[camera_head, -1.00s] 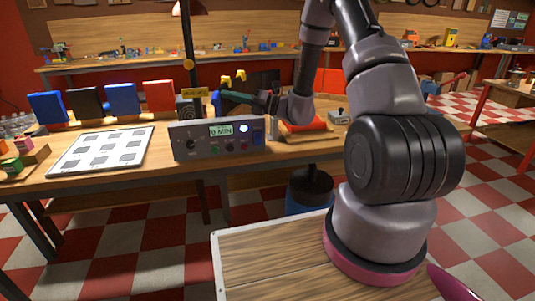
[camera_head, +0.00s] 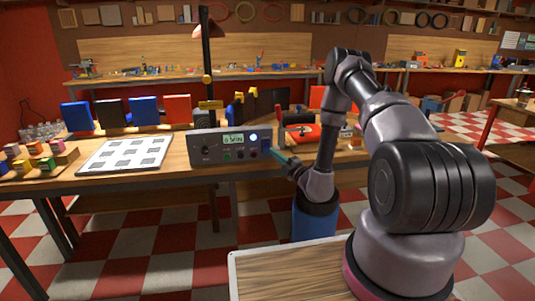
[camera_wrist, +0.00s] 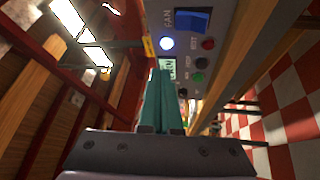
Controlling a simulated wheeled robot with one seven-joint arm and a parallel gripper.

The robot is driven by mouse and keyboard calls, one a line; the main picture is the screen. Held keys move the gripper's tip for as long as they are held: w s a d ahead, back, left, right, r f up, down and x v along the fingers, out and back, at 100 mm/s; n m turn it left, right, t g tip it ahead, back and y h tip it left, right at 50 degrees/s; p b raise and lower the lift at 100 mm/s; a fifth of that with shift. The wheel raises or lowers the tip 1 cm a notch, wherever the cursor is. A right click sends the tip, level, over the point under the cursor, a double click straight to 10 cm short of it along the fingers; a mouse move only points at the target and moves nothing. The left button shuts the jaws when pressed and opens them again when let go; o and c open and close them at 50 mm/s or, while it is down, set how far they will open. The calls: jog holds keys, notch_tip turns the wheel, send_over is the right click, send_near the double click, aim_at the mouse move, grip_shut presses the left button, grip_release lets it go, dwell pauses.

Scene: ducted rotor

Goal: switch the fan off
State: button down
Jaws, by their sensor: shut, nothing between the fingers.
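The grey control box (camera_head: 206,150) stands at the front of the wooden bench, with a display, a knob, buttons and a lit white lamp (camera_head: 253,137). In the wrist view its panel appears turned sideways, with a blue rocker switch (camera_wrist: 192,20) marked FAN at the top. The lit lamp (camera_wrist: 166,43) is beside the rocker. I cannot tell which side of the rocker is pressed. My gripper (camera_wrist: 160,74) has teal fingers, shut and empty, pointing at the panel near the display. In the head view my gripper (camera_head: 273,152) is at the box's right end; contact is unclear.
A white sheet with grey squares (camera_head: 104,169) lies left of the box, with coloured blocks (camera_head: 45,163) beyond it. A red object (camera_head: 301,135) lies behind and right of the box. A dark lamp post (camera_head: 207,60) rises behind it.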

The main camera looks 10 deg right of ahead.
send_near(265, 149)
jog(key=shift+s+a+r+x, duration=0.1)
jog(key=shift+r+x, duration=0.05)
jog(key=shift+x, duration=0.7)
jog(key=shift+s+a+r+x, duration=0.1)
jog(key=shift+r+x, duration=0.05)
jog(key=shift+x, duration=0.75)
jog(key=shift+s+a+r+x, duration=0.1)
jog(key=shift+r+x, duration=0.05)
jog(key=shift+x, duration=0.7)
jog(key=shift+w, duration=0.2)
jog(key=shift+w+f, duration=0.15)
jog(key=shift+w, duration=0.1)
jog(key=shift+w+f, duration=0.2)
jog(key=shift+w, duration=0.2)
dwell(0.6)
jog(key=shift+s, duration=0.1)
jog(key=shift+s+r, duration=0.4)
jog(key=shift+s, duration=0.3)
